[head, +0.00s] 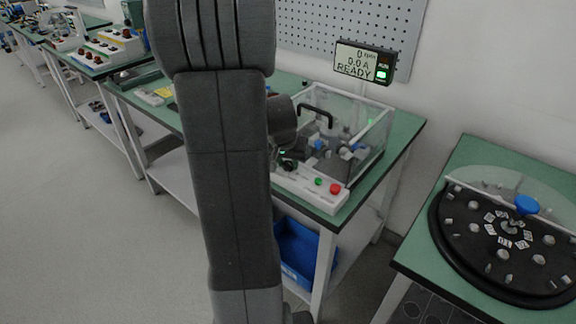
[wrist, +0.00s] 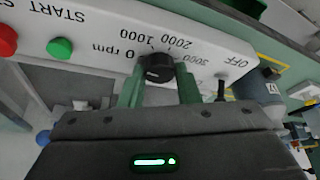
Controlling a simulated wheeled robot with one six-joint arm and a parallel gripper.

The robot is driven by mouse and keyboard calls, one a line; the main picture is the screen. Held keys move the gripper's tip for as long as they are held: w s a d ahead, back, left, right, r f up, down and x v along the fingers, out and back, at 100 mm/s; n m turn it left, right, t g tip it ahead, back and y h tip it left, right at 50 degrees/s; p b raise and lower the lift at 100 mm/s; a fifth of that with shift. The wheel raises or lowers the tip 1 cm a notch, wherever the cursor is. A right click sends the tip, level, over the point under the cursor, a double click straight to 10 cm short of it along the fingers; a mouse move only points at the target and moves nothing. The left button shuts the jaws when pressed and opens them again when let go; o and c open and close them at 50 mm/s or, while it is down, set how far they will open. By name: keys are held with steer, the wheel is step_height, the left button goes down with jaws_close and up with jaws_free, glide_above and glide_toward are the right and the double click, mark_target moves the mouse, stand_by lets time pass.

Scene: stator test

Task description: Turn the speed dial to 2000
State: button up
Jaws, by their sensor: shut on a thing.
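The black speed dial (wrist: 157,68) sits on the white control panel (wrist: 100,22), which appears upside down in the wrist view. Its scale reads 0 rpm, 1000, 2000 and 3000. I cannot tell clearly which number the dial points to. My gripper (wrist: 159,78) has its two green fingers on either side of the dial and is shut on it. In the head view my arm hides most of the gripper. The display (head: 362,62) on the wall reads 0 rpm, 0.0 A, READY.
Beside the dial are the green START button (wrist: 60,48), a red button (wrist: 5,41) and a toggle switch (wrist: 221,88) by OFF. A clear cover (head: 350,115) with a black handle stands behind the panel. A round black tray (head: 450,235) sits on the right bench.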

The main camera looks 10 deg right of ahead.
steer(key=m+b, duration=0.2)
steer(key=b, duration=0.1)
steer(key=shift+w+f+m+h, duration=0.1)
steer(key=shift+f+m+h, duration=0.2)
steer(key=shift+h, duration=0.1)
steer(key=m+b, duration=0.1)
steer(key=m+g+h+b, duration=0.1)
steer(key=m+b, duration=0.1)
steer(key=shift+a+r+m, duration=0.1)
steer(key=shift+r+m, duration=0.05)
steer(key=shift+m, duration=0.15)
steer(key=m+g, duration=0.1)
steer(key=m+b, duration=0.1)
steer(key=m, duration=0.1)
steer(key=shift+w+r+m+g+h, duration=0.1)
steer(key=shift+w+m+g+h, duration=0.05)
steer(key=shift+m+g+h, duration=0.2)
steer(key=shift+r+m+g+b, duration=0.1)
steer(key=shift+m+g+b, duration=0.55)
steer(key=shift+m, duration=1.2)
steer(key=o, duration=1)
steer(key=shift+c, duration=0.2)
steer(key=shift+a+p, duration=0.1)
steer(key=shift+p, duration=0.2)
